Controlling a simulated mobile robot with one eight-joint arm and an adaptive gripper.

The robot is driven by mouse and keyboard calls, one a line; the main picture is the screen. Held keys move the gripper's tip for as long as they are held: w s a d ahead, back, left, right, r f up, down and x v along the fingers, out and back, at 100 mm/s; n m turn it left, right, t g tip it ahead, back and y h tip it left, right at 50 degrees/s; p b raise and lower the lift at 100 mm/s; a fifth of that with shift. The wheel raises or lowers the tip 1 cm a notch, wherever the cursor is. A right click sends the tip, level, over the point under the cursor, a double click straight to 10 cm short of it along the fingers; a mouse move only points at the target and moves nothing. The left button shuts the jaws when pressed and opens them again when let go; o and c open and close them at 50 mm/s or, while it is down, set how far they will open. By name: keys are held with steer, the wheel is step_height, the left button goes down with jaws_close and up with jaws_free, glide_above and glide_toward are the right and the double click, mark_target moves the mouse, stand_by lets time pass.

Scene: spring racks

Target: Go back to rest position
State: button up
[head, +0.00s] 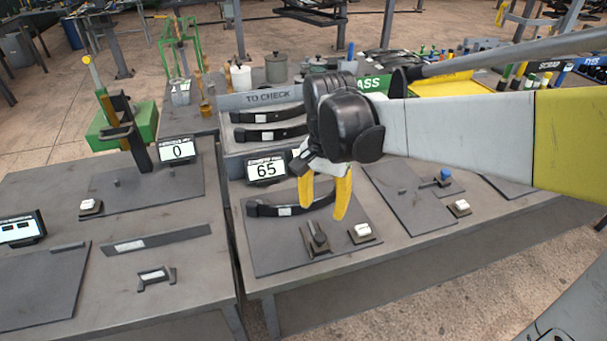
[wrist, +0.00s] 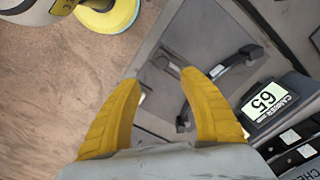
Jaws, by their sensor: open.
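My gripper (head: 325,197) has two yellow fingers pointing down, open with nothing between them. In the head view it hangs above the middle table, in front of the black curved spring (head: 268,210) lying on the dark mat (head: 290,255). My arm comes in from the right of the head view. The spring's right end is partly hidden by the fingers.
A display reading 65 (head: 266,169) stands behind the spring, below the "TO CHECK" rack (head: 275,97), which holds two more springs. A display reading 0 (head: 178,150) and a lever press (head: 115,125) stand on the left table. The floor (head: 500,270) in front is clear.

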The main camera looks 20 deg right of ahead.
steer(key=shift+r, duration=0.1)
stand_by(0.3)
steer(key=s+r+n+t, duration=0.2)
steer(key=s+n+t, duration=0.5)
steer(key=s+n, duration=0.1)
steer(key=shift+s+n, duration=0.4)
steer(key=shift+n, duration=0.1)
